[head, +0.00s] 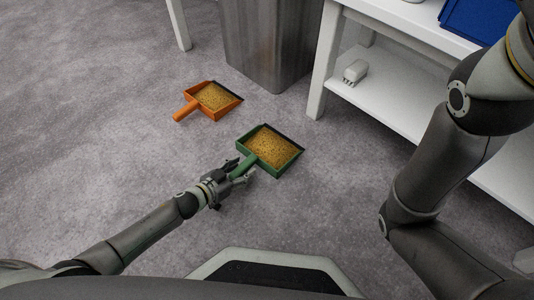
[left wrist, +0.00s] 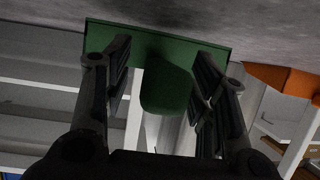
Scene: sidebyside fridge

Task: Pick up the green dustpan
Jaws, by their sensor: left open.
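The green dustpan (head: 297,160) lies on the grey floor in the middle of the head view, holding yellowish-brown grains. Its handle points down-left toward my left gripper (head: 243,173). The left gripper is open, with its fingers at either side of the handle. In the left wrist view the green handle (left wrist: 166,92) shows between the two open fingers (left wrist: 163,85), with the pan's green edge (left wrist: 150,38) beyond. Whether the fingers touch the handle I cannot tell. My right gripper is out of view; only the right arm shows.
An orange dustpan (head: 214,98) with similar grains lies up-left of the green one; part of it (left wrist: 284,80) shows in the left wrist view. A metal bin (head: 265,45) stands behind. A white shelf table (head: 400,115) with a small white object (head: 355,71) is at right. Floor at left is clear.

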